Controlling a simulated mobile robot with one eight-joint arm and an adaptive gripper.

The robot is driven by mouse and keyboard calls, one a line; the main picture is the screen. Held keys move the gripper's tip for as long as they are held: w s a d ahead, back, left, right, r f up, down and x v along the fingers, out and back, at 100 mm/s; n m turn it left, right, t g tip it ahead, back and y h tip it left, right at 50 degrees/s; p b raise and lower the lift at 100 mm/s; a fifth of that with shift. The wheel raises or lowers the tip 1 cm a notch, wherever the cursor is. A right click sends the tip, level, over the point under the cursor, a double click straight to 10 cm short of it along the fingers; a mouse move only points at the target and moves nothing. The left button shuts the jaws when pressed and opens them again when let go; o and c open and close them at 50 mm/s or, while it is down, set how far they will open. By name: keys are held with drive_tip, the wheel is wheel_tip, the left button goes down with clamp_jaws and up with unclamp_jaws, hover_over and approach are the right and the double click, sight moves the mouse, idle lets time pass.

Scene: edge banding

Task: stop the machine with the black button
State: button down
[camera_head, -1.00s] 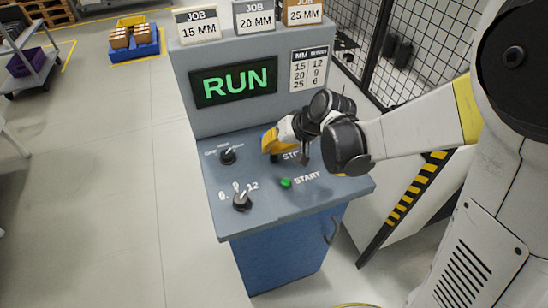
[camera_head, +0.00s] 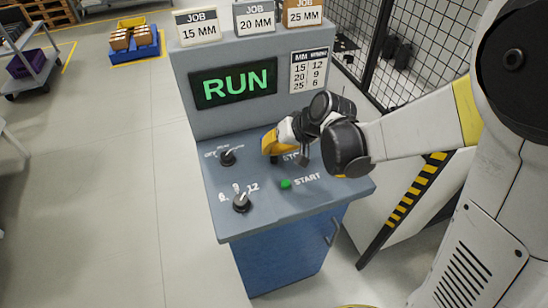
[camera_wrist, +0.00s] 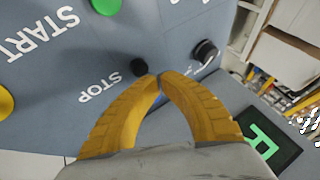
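The black stop button (camera_wrist: 139,67) shows in the wrist view beside the printed word STOP on the grey-blue control panel (camera_head: 237,188). My gripper (camera_wrist: 159,76) has yellow fingers whose tips meet just beside the button; whether they touch it I cannot tell. In the head view my gripper (camera_head: 270,150) is over the back right of the panel, partly covering the STOP label and hiding most of the button area. The machine's display (camera_head: 235,83) reads RUN in green.
A green start button (camera_head: 285,184) sits in front of the stop label. Two black knobs, a rear one (camera_head: 228,158) and a front one (camera_head: 241,203), are on the panel's left. Job signs (camera_head: 199,26) stand on top. A mesh fence (camera_head: 425,45) is behind right.

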sight(270, 158)
drive_tip(key=shift+f, duration=0.15)
drive_tip(key=shift+f+b, duration=0.3)
drive_tip(key=shift+b, duration=0.15)
drive_tip(key=shift+f+b, duration=0.45)
drive_tip(key=shift+f, duration=0.05)
idle(0.5)
drive_tip(key=shift+r, duration=0.15)
drive_tip(key=shift+r+p, duration=0.65)
drive_tip(key=shift+r, duration=0.15)
wheel_tip(270, 158, up, 5)
drive_tip(key=p, duration=0.4)
idle(0.8)
